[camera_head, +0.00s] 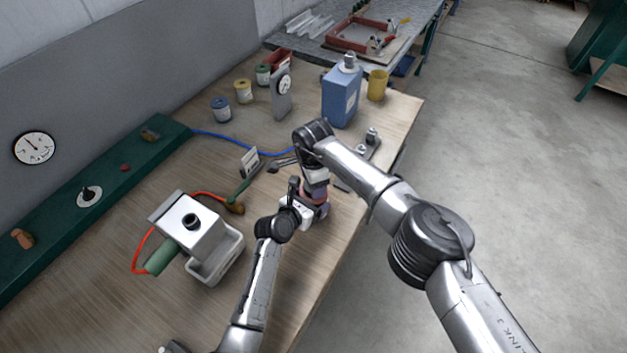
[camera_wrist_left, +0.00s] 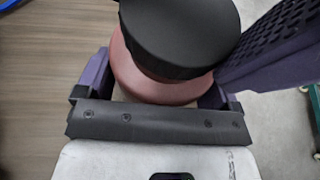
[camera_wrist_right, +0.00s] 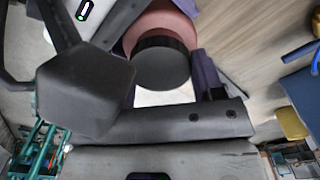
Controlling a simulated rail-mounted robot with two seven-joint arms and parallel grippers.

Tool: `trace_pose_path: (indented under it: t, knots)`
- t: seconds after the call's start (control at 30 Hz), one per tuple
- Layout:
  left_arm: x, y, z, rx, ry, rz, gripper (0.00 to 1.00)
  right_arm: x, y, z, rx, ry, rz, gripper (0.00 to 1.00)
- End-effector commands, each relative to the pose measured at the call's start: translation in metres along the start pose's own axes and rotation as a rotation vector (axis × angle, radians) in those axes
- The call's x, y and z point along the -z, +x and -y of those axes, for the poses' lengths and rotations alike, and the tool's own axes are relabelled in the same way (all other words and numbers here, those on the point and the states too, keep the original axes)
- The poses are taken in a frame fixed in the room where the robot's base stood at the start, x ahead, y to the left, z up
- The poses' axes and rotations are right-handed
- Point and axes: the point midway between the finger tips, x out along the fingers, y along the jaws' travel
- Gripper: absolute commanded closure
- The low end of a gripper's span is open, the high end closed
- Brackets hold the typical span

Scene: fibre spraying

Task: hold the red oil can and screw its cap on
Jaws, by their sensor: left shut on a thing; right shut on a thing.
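The red oil can (camera_head: 322,196) is held low over the front part of the workbench, mostly hidden by my grippers in the head view. In the left wrist view its dull red, rounded body (camera_wrist_left: 155,86) sits between the fingers of my left gripper (camera_head: 303,211), which is shut on it. The black round cap (camera_wrist_left: 180,38) lies over the can's top. In the right wrist view the cap (camera_wrist_right: 162,63) sits between the fingers of my right gripper (camera_head: 316,180), which is shut on it. Cap and can look in line; the thread is hidden.
A blue canister (camera_head: 341,98) and a yellow cup (camera_head: 377,84) stand at the bench's far end. A white spray unit (camera_head: 190,222) with a red hose stands to the left. Small jars (camera_head: 221,109) stand behind. The bench's right edge is close to my grippers.

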Motion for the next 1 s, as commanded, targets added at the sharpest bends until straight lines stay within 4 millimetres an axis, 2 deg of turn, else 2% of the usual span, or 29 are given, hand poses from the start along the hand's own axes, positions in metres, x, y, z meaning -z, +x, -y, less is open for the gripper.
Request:
trace_pose_path:
  t: [0.47,0.5,0.8,1.0]
  knots:
    - [0.0007,0.0,-0.0001,0.0,0.0,-0.001,0.55,-0.0005,0.0097,-0.0002,-0.001,-0.001,0.0,0.6]
    - [0.0007,0.0,-0.0001,0.0,0.0,-0.001,0.79,-0.0004,0.0092,-0.0002,-0.001,0.002,0.0,0.6]
    - [0.0007,0.0,-0.0002,0.0,0.0,-0.001,0.79,-0.0003,0.0089,0.0003,-0.001,0.262,-0.001,0.6]
    - [0.0007,0.0,-0.0002,0.0,0.0,-0.001,0.79,-0.0003,0.0087,0.0004,-0.001,0.285,0.0,0.6]
